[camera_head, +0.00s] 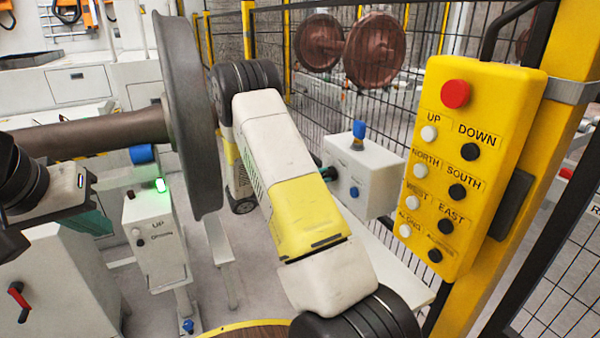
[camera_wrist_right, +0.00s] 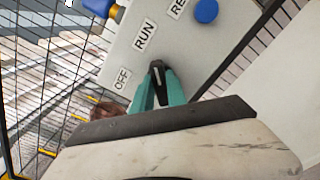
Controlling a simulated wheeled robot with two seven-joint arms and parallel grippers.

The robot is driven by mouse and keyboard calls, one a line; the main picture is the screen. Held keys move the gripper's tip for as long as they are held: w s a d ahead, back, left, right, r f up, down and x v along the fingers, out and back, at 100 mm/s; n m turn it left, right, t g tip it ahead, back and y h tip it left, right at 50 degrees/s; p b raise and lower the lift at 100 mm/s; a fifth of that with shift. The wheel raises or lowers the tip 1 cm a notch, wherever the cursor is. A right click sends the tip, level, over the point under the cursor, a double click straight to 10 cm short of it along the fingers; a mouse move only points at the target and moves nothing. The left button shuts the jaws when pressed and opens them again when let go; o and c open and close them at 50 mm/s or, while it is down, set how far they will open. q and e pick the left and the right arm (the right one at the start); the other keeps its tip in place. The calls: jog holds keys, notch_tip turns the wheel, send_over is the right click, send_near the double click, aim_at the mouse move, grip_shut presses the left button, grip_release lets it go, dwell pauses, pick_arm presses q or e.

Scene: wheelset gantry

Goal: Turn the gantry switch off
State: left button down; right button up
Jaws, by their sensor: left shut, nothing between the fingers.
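The gantry switch box (camera_head: 362,178) is a light box with a blue button on its front, behind my right arm in the head view. In the right wrist view, the box face (camera_wrist_right: 122,55) carries labels OFF and RUN and a blue button. My right gripper (camera_wrist_right: 157,68) has its teal fingers converging at the face beside these labels. A dark shape lies at the fingertips; I cannot tell switch knob from finger pads. In the head view the right gripper (camera_head: 327,172) is at the box's left side. My left gripper (camera_head: 98,222) is shut and empty at the left.
A yellow pendant (camera_head: 470,165) with a red button and several black and white buttons hangs on a yellow post at right. A large wheelset (camera_head: 185,110) stands at left. Beside it is a control box (camera_head: 155,235) with a green light. Black mesh fencing runs behind the switch box.

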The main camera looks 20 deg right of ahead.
grip_shut()
jog(key=shift+n, duration=0.4)
jog(key=shift+w+a+n, duration=0.1)
jog(key=shift+w+n, duration=0.05)
jog(key=shift+n, duration=2.7)
jog(key=shift+w+d+n, duration=0.1)
jog(key=shift+w+n, duration=0.05)
jog(key=shift+n, duration=2.75)
jog(key=shift+w+a+n, duration=0.1)
jog(key=shift+w+n, duration=0.05)
jog(key=shift+n, duration=2.7)
jog(key=o, duration=0.7)
grip_release()
